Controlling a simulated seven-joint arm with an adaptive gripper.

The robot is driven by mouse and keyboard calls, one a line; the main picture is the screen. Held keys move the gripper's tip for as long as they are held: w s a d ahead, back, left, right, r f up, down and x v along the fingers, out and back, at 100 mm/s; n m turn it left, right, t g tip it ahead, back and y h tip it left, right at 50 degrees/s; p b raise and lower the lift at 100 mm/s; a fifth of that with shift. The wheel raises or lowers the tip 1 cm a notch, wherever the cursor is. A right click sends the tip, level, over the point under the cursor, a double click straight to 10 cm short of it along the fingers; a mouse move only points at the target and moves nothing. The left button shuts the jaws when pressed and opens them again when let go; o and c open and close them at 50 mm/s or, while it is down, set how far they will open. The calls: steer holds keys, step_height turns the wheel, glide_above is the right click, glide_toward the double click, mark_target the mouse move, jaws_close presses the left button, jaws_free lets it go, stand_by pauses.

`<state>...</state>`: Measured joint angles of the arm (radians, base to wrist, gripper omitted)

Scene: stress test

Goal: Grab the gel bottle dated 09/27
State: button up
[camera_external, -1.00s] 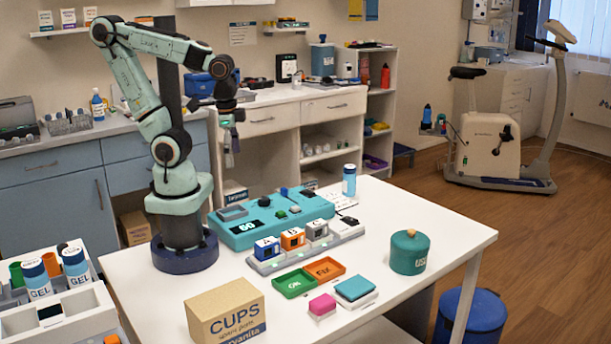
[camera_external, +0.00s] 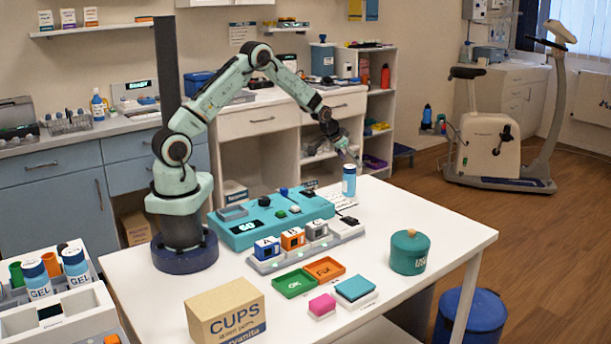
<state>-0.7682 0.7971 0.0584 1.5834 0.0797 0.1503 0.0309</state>
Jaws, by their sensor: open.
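Two white bottles with blue caps, labelled GEL, stand in a white tray at the lower left: one gel bottle (camera_external: 38,286) and another gel bottle (camera_external: 77,272) to its right. No date can be read on either. A third blue-and-white bottle (camera_external: 349,185) stands upright at the back edge of the white table; its label is too small to read. My gripper (camera_external: 352,158) is open and empty, just above and behind this third bottle, apart from the tray. Whether it touches the bottle's cap cannot be told.
A teal control panel (camera_external: 262,232) and a grey block (camera_external: 266,266) with cubes A, B and C lie mid-table. A CUPS box (camera_external: 226,318), green tray (camera_external: 294,284), orange tray (camera_external: 325,269) and teal canister (camera_external: 409,253) stand nearer.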

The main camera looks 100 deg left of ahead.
mark_target(345, 170)
steer(key=shift+n+g, duration=0.3)
steer(key=s+a+f, duration=0.2)
steer(key=shift+s+f, duration=0.3)
steer(key=x, duration=0.6)
steer(key=shift+d, duration=0.1)
steer(key=c, duration=1.3)
